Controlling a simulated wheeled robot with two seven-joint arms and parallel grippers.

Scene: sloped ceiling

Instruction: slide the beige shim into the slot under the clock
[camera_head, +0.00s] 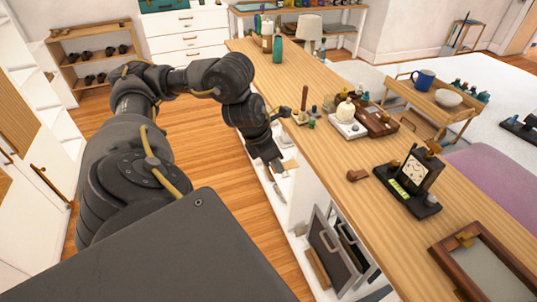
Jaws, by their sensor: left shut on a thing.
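The clock (415,171) has a square dark frame and a pale face. It stands tilted back on a black base (424,207) on the long wooden counter. The slot under it is too small to make out. My left gripper (279,168) hangs beside the counter's left edge, well to the left of the clock. It is shut on a small, flat, pale beige piece (290,165), which appears to be the beige shim; the fingers partly hide it. My right gripper is not in view.
A small brown block (357,175) lies on the counter (345,200) left of the clock. A wooden frame (467,236) lies nearer. A white box (346,127) and small bottles stand farther back. Open shelves with upright boards (329,251) are below the counter's left edge.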

